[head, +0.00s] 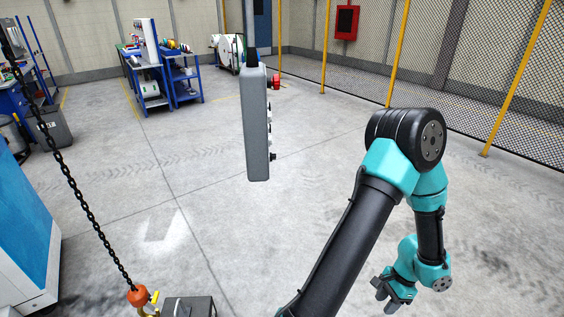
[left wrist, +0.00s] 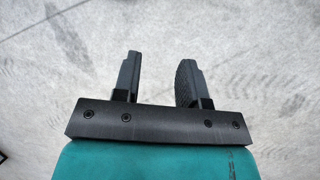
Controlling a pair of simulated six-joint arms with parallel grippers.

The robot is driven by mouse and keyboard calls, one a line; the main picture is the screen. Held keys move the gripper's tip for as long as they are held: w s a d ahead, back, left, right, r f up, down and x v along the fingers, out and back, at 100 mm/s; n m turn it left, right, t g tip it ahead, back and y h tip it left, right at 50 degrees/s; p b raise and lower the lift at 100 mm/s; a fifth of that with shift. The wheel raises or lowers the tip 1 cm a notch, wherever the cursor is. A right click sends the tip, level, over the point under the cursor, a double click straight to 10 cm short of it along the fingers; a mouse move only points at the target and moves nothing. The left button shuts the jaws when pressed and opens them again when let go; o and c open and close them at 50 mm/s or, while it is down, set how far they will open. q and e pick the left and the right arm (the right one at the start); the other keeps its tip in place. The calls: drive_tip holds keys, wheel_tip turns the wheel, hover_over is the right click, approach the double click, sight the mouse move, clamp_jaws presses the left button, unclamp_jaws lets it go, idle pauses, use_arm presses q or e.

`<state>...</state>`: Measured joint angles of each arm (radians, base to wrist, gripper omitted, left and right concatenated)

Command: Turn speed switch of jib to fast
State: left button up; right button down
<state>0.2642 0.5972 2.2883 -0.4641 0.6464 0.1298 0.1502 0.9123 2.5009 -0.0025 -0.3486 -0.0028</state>
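A grey pendant control box (head: 256,125) hangs upright in the middle of the head view, seen almost edge-on. Several small dark knobs or buttons stick out from its right side, one at the lower end (head: 273,156). I cannot tell which is the speed switch, nor its setting. My left gripper (head: 383,298) is low at the right, pointing down-left, well apart from the pendant. In the left wrist view my left gripper (left wrist: 157,77) is open and empty, with only concrete floor beyond it. My right gripper is not in view.
A black chain (head: 85,205) runs down at the left to an orange hook block (head: 138,296) above a grey box (head: 188,306). A blue and white cabinet (head: 25,230) stands at the left edge. Blue carts (head: 185,88) and a mesh fence (head: 460,70) are farther back. Floor around the pendant is clear.

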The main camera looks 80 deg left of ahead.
use_arm(q)
drive_tip(key=s+a+r+g+y, duration=0.2)
drive_tip(key=a+r+g+y, duration=0.25)
drive_tip(key=a+r, duration=1.2)
drive_tip(key=s+a+r+n+g+y, duration=0.1)
drive_tip(key=s+a+r, duration=0.1)
drive_tip(key=r, duration=0.5)
drive_tip(key=s+a+r+n+g+y, duration=0.1)
drive_tip(key=s+a+r+n+g, duration=0.1)
drive_tip(key=r, duration=0.6)
drive_tip(key=s+a+r+n+g+y, duration=0.1)
drive_tip(key=s+a+r+n, duration=0.1)
drive_tip(key=a+r, duration=0.2)
wheel_tip(320, 180, up, 3)
drive_tip(key=shift+s+a+r+y, duration=0.15)
drive_tip(key=shift+s+a+y, duration=0.1)
drive_tip(key=shift+s+y, duration=0.1)
